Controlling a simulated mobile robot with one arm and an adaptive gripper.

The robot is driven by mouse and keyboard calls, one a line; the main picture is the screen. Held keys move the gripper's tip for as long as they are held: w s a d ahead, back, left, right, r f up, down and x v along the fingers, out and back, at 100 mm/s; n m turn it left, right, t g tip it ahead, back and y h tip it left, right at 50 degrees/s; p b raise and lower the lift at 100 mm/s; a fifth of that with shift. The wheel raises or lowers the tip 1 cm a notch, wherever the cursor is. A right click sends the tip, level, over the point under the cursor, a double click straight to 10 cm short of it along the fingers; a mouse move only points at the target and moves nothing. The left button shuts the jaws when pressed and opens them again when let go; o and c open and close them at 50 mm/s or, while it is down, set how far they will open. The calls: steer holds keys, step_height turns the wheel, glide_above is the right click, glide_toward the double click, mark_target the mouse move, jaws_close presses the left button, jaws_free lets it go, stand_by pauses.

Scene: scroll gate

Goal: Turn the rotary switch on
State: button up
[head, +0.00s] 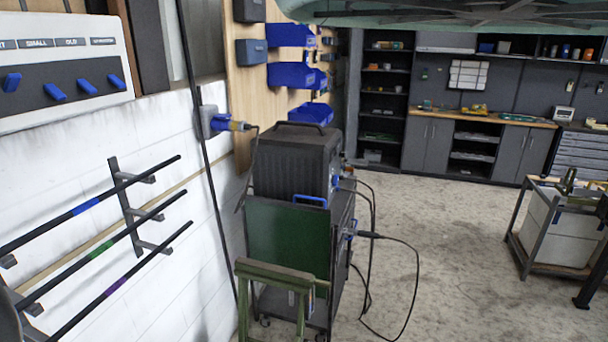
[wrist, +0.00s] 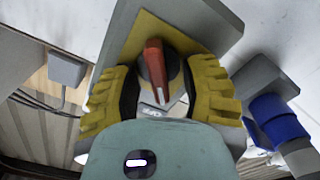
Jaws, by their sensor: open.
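The rotary switch (wrist: 155,70) has a red handle on a round base, set on a grey plate (wrist: 200,22) in the wrist view. The handle runs nearly up and down in the picture, and a white mark shows at its lower end. My gripper (wrist: 160,86) has yellow padded fingers, one on each side of the handle. The fingers are open, with gaps visible between them and the handle. I cannot make out the switch or my gripper in the head view.
A blue-and-grey connector (wrist: 278,120) is close right of my gripper. A grey box (wrist: 66,68) is at left. In the head view, a dark machine on a cart (head: 300,160) stands by the wall, with a cable on the floor. Open floor (head: 450,240) lies to its right.

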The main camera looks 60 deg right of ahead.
steer(key=shift+d, duration=0.1)
jaws_close()
stand_by(0.4)
